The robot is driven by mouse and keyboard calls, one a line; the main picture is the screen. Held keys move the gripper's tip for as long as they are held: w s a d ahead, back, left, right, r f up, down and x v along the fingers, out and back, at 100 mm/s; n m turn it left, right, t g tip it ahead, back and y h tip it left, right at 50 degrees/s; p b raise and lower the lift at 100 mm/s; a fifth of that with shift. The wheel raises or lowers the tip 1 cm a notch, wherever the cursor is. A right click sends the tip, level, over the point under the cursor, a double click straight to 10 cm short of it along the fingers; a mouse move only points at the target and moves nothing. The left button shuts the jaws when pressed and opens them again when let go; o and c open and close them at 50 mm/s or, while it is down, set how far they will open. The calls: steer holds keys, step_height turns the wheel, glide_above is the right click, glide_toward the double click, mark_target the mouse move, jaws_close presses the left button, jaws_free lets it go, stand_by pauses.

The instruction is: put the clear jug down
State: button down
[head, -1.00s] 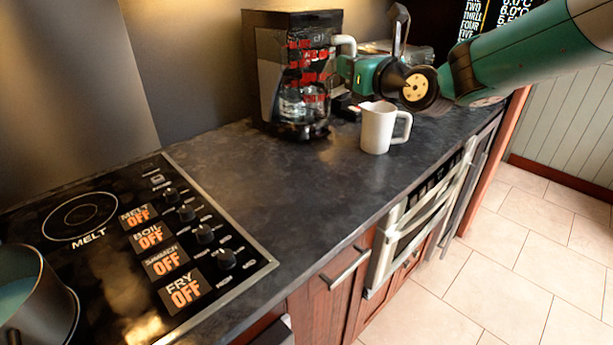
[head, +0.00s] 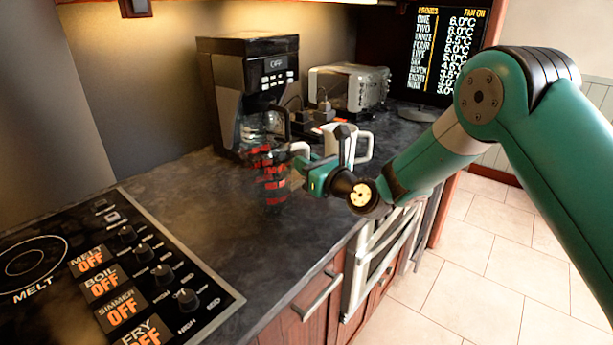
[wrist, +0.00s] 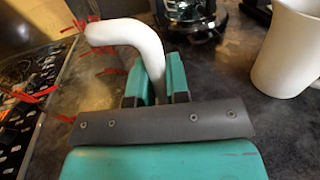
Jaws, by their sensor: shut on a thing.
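The clear jug (head: 272,178) is see-through with red markings and a white handle. It is upright over the counter, in front of the coffee maker; I cannot tell whether its base touches the counter. My gripper (head: 308,172) is to the jug's right, shut on the handle. In the wrist view the white handle (wrist: 148,50) runs down between my green fingers (wrist: 153,85). The jug's clear body (wrist: 75,85) shows faintly at the left there, with red marks.
A white mug (head: 342,143) stands just behind my gripper; it also shows in the wrist view (wrist: 288,50). Behind are a coffee maker (head: 228,85) and a toaster (head: 350,88). The stove (head: 100,270) is at the left. Counter (head: 215,215) between stove and jug is clear.

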steer(key=shift+f, duration=1.6)
steer(key=c, duration=1.1)
jaws_free()
